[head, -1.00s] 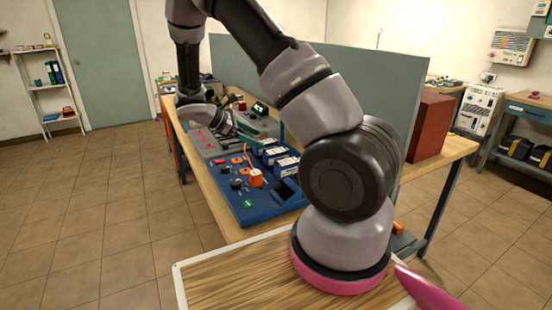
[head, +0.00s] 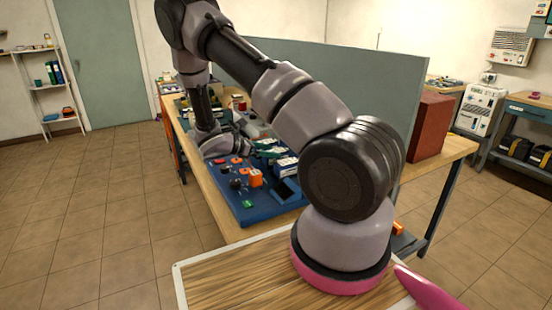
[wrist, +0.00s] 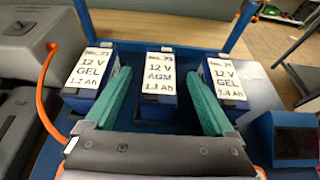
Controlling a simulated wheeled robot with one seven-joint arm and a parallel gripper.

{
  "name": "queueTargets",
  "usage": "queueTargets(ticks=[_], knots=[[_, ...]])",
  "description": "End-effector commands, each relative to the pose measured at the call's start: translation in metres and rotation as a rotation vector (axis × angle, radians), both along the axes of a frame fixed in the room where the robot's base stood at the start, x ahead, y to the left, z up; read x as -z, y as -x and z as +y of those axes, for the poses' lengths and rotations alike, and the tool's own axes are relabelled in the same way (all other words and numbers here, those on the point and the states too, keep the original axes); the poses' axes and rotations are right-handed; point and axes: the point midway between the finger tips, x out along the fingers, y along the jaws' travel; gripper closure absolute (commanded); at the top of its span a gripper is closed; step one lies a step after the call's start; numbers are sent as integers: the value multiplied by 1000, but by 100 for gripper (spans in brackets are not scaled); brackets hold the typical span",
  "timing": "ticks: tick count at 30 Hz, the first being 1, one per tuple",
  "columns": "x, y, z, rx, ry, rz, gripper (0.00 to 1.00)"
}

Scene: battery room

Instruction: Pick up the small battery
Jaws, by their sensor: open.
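Three dark blue batteries with white labels stand in a row in the wrist view: a left one marked 12 V GEL (wrist: 91,70), a middle one marked 12 V AGM (wrist: 160,78) and a right one marked 12 V GEL (wrist: 226,82). My gripper (wrist: 160,73) is open, its two teal fingers apart and pointing toward the row. The fingers appear on either side of the middle battery, over the gaps; I cannot tell how far down they reach. Nothing is held. In the head view my gripper (head: 238,147) is over the workbench, partly hiding the batteries.
A blue board (head: 245,208) with switches and an orange block (head: 256,178) lies in front. An orange cable (wrist: 43,95) curves left of the batteries. A blue rail (wrist: 190,51) runs behind them, and a dark blue box (wrist: 295,135) is at the right. A grey partition (head: 350,85) stands behind.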

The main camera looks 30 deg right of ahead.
Motion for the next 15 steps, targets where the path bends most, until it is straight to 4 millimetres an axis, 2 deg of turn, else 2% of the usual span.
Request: queueTargets(ticks=[3, 6, 12, 13, 15], knots=[[8, 0, -20, 5, 1, 2, 11], [12, -1, -29, 2, 0, 1, 11], [12, -1, -30, 0, 0, -1, 11], [12, -1, -30, 0, 0, -1, 15], [12, -1, -30, 1, 0, -1, 42]])
